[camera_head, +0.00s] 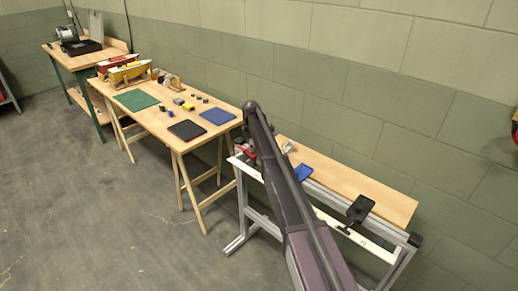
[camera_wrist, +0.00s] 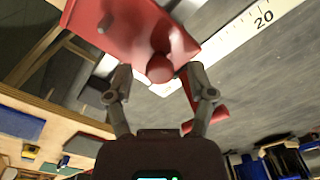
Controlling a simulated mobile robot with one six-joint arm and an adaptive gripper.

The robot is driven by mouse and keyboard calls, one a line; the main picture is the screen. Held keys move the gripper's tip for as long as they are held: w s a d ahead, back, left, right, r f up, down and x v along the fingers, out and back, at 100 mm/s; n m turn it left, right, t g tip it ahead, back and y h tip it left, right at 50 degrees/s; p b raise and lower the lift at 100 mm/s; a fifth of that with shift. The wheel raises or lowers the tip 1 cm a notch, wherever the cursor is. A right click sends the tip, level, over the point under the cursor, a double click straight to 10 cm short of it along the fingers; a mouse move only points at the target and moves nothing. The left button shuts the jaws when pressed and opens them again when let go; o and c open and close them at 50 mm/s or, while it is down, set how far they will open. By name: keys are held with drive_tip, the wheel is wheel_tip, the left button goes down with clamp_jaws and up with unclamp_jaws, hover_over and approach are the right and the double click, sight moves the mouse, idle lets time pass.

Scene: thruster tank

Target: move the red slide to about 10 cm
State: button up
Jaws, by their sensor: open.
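The red slide (camera_wrist: 135,28) fills the upper middle of the wrist view. A round red knob (camera_wrist: 159,68) on it sits between the fingertips of my gripper (camera_wrist: 160,82). My gripper is open, one finger on each side of the knob; I cannot tell whether either touches it. In the head view the red slide (camera_head: 241,153) is small and partly hidden by my arm, at the left end of the rail. A white scale (camera_wrist: 235,38) runs beside the slide, with the mark 20 readable to its right. The slide's exact reading is not clear.
In the head view a blue part (camera_head: 303,172) and a black holder (camera_head: 360,208) sit farther right along the rail bench. A wooden board (camera_head: 345,182) lies behind them against the wall. A wooden table (camera_head: 172,122) with mats and small parts stands to the left.

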drive_tip(key=shift+s+d, duration=0.1)
drive_tip(key=s+d, duration=1)
wheel_tip(320, 180, up, 14)
drive_tip(key=p, duration=1.4)
drive_tip(key=s+d+f+m+b, duration=0.1)
drive_tip(key=s+d+m, duration=0.1)
drive_tip(key=s, duration=0.5)
drive_tip(key=s+d+f+m+b, duration=0.2)
drive_tip(key=s+d+m, duration=0.1)
drive_tip(key=s+m, duration=0.2)
drive_tip(key=shift+s+d, duration=0.3)
drive_tip(key=shift+s, duration=0.65)
drive_tip(key=s+d+m, duration=0.2)
drive_tip(key=s+m, duration=0.3)
drive_tip(key=s, duration=0.5)
drive_tip(key=s+d+m, duration=0.3)
drive_tip(key=s+m, duration=0.3)
drive_tip(key=s, duration=0.5)
drive_tip(key=shift+s, duration=0.15)
drive_tip(key=shift+a, duration=0.1)
idle(0.4)
